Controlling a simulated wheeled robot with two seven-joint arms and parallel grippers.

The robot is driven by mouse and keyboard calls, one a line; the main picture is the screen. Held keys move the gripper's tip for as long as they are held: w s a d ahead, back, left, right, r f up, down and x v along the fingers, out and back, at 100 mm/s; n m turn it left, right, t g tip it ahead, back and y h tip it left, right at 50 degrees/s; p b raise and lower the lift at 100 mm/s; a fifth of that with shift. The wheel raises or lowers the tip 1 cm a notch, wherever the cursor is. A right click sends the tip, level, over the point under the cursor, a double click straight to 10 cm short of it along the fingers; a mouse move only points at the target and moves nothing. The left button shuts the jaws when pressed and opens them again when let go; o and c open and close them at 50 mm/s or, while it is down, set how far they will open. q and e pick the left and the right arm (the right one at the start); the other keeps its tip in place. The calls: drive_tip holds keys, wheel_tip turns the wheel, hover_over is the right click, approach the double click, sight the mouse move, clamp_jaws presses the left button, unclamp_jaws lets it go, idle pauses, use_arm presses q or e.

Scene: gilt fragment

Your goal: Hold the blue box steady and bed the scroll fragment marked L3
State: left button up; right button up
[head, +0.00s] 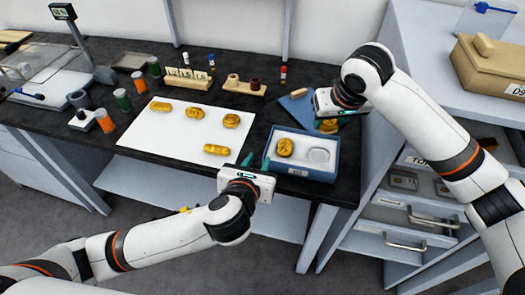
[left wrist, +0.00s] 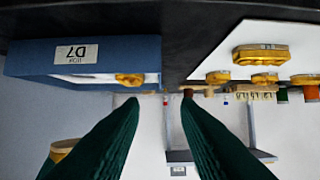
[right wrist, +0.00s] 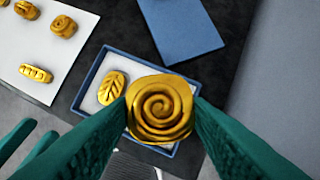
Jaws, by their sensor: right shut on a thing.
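The blue box (head: 318,175) stands open near the table's front edge. A leaf-patterned gold piece (head: 285,147) lies in its left part; a round recess (head: 319,155) shows empty at its right. My right gripper (head: 328,120) is shut on a round gold fragment with a spiral relief (right wrist: 160,108), held above the box's back right side, apart from the recess. I cannot read an L3 mark on it. My left gripper (head: 246,160) is open and empty beside the box's front left corner. Its fingers are apart in the left wrist view (left wrist: 160,104), where the box wall (left wrist: 110,55) shows.
A white sheet (head: 180,135) with several gold pieces lies left of the box. A flat blue panel (head: 297,108) lies behind it. Wooden holders (head: 243,88), pots and a scale (head: 62,75) stand farther back and left. A drawer cabinet (head: 405,205) is at the right.

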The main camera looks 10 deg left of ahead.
sight(269, 142)
use_arm(q)
drive_tip(key=x, duration=1)
drive_tip(key=shift+f, duration=0.1)
clamp_jaws()
